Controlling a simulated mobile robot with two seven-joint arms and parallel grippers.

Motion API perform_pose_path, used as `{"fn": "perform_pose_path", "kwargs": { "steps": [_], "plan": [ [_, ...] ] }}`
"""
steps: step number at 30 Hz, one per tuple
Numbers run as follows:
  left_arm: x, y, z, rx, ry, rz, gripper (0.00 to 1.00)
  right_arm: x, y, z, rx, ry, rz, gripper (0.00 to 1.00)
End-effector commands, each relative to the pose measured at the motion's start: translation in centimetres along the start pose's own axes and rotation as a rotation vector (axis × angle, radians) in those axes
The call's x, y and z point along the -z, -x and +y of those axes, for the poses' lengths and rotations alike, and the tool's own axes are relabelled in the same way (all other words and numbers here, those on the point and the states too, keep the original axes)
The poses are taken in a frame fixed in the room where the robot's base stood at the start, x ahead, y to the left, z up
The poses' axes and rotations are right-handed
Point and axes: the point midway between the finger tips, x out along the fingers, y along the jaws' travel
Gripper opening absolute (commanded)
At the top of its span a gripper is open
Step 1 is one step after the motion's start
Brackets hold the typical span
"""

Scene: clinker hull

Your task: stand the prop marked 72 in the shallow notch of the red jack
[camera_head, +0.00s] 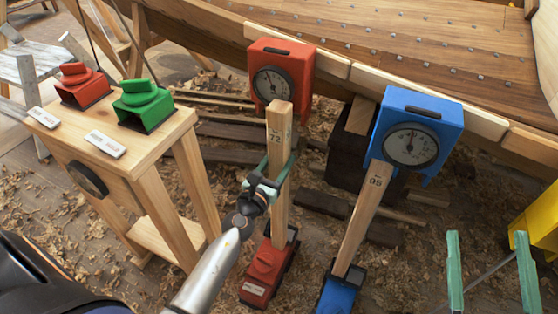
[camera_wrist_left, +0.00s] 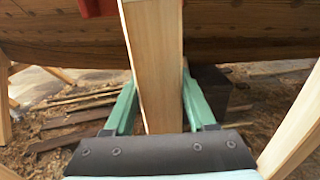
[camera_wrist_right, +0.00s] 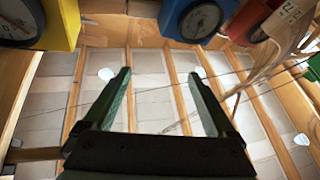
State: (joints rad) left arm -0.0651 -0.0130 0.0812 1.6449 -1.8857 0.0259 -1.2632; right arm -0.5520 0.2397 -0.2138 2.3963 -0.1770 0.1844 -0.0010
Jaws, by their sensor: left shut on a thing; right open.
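The prop marked 72 (camera_head: 279,145) is a pale wooden post, upright or nearly so. My left gripper (camera_head: 268,178) is shut on it at about mid-height; the left wrist view shows the post (camera_wrist_left: 155,60) between the green fingers. Its upper end shows in front of the lower part of the red gauge box (camera_head: 303,72). Its lower end is at the black cradle of the red jack (camera_head: 265,270) on the floor. The notches are too small to make out, so I cannot tell whether it is seated. My right gripper (camera_head: 490,255) is open and empty at the lower right.
The prop marked 95 (camera_head: 362,215) stands between the blue jack (camera_head: 338,292) and the blue gauge box (camera_head: 428,112), to the right. A wooden stand (camera_head: 150,143) at left bears a red block (camera_head: 82,86) and a green block (camera_head: 145,105). The hull (camera_head: 420,40) spans the back.

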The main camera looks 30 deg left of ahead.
Motion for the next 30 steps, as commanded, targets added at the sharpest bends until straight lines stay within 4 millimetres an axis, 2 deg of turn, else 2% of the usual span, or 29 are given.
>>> {"fn": "perform_pose_path", "kwargs": {
  "steps": [30],
  "plan": [
    [0.9,-0.1,0.0,-0.001,0.0,-0.006,0.0,6.9,0.3,0.1,0.013,0.079,0.282,0.91]
  ]
}}
